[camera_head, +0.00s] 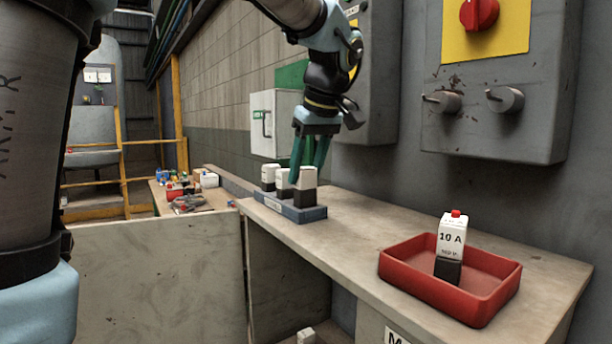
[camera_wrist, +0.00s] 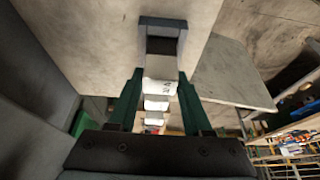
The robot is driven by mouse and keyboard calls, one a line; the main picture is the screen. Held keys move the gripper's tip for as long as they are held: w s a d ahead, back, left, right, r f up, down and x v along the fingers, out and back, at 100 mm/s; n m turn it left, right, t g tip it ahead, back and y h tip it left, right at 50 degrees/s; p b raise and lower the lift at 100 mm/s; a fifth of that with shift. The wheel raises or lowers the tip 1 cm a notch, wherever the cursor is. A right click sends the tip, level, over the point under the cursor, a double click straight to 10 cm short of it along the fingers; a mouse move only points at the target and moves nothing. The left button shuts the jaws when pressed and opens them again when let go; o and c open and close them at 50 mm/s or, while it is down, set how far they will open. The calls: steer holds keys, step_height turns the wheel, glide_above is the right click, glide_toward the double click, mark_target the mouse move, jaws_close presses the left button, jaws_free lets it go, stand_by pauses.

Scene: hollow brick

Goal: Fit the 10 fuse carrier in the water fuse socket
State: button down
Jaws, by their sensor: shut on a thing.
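The 10 A fuse carrier (camera_head: 450,238) is white above and black below, with a red top button. It stands in the red tray (camera_head: 395,273), apart from my gripper. A grey-blue socket strip (camera_head: 310,214) stands farther along the bench with several white-and-dark carriers on it. My gripper (camera_head: 307,168) points down over the strip. Its green fingers are shut on a white-topped carrier (camera_head: 308,174), seemingly the nearest one. The wrist view shows this white carrier (camera_wrist: 160,67) between the fingertips (camera_wrist: 160,77), its lettering unreadable. The strip's label is also unreadable.
The bench top (camera_head: 360,236) is clear between strip and tray. Grey wall boxes stand behind it, one with a red rotary switch (camera_head: 480,13) and two protruding knobs. A lower table at the left (camera_head: 190,203) holds assorted small parts.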

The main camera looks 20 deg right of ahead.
steer(key=shift+f, duration=0.6)
steer(key=shift+f, duration=0.1)
steer(key=shift+f, duration=0.15)
steer(key=shift+c, duration=1.7)
jaws_free()
steer(key=v, duration=1.2)
steer(key=shift+r+b, duration=0.25)
steer(key=shift+b, duration=0.05)
